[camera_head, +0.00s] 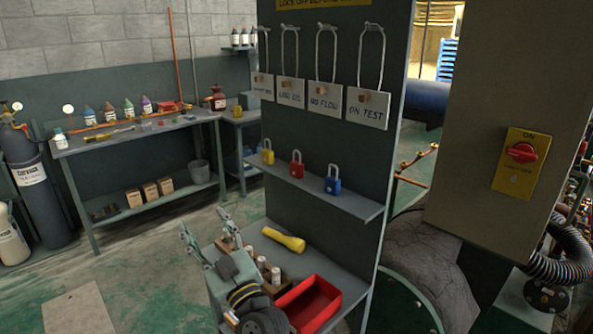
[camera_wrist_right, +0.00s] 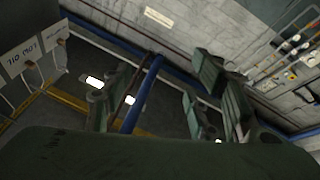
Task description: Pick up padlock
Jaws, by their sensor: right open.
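Three padlocks stand upright in a row on the narrow shelf (camera_head: 350,204) of a dark board: a yellow padlock (camera_head: 268,152), a red padlock (camera_head: 296,168) and a blue padlock (camera_head: 333,182). My right gripper (camera_head: 207,228) is open and empty, lower and to the left of the padlocks, apart from them, with its fingers pointing up. In the right wrist view its spread fingers (camera_wrist_right: 160,95) show with no padlock between them. My left gripper is not in view.
Several white tags, such as the ON TEST tag (camera_head: 367,110), hang above the padlocks. Below are a yellow torch (camera_head: 284,239) and a red tray (camera_head: 310,304). A yellow switch plate (camera_head: 520,165) is at right. A workbench (camera_head: 140,135) stands behind; open floor lies between.

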